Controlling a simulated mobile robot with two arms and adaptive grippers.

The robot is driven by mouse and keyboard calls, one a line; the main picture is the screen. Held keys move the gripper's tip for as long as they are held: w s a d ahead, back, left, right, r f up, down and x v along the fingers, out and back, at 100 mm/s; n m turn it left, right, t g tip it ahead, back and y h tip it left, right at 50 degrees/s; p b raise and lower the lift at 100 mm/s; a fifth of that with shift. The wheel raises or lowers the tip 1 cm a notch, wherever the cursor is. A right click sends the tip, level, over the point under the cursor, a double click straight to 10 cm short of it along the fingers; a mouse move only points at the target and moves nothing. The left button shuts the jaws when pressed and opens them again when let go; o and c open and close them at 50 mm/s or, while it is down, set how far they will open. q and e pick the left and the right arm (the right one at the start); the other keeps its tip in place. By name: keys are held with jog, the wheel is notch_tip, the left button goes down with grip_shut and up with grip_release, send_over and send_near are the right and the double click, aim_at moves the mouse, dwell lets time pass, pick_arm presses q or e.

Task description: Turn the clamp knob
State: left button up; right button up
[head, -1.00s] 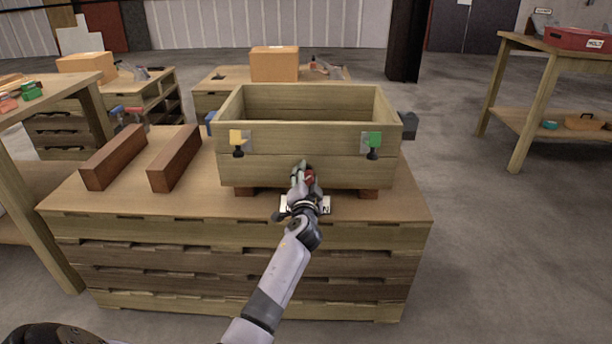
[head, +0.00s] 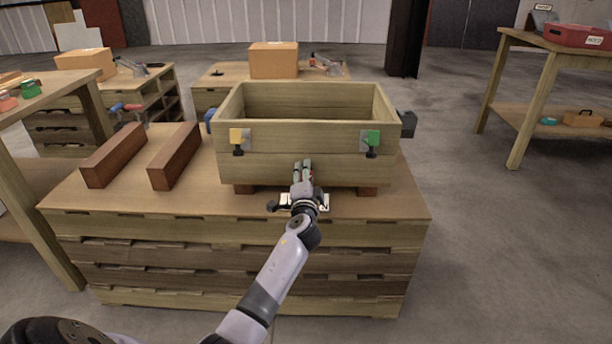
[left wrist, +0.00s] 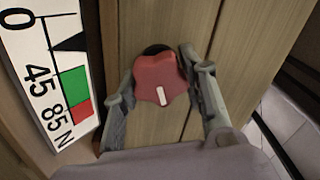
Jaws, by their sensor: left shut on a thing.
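The red clamp knob (left wrist: 160,80), a lobed knob with a white mark pointing down in the picture, sits at the front of a wooden crate (head: 265,168). My left gripper (head: 303,168) reaches the crate's lower front and hides the knob in the head view. In the left wrist view, its two fingers (left wrist: 158,70) lie on either side of the knob, shut on it. A white force scale (left wrist: 30,75) marked 0, 45 and 85 N, with a black pointer, green zone and red zone, is beside the knob. My right gripper is in neither view.
The crate stands on wooden blocks on a slatted workbench (head: 130,205). The floor right of the bench is clear.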

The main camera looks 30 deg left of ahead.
pick_arm(q)
jog(key=shift+r, duration=0.15)
jog(key=o, duration=1.2)
jog(key=v, duration=1.2)
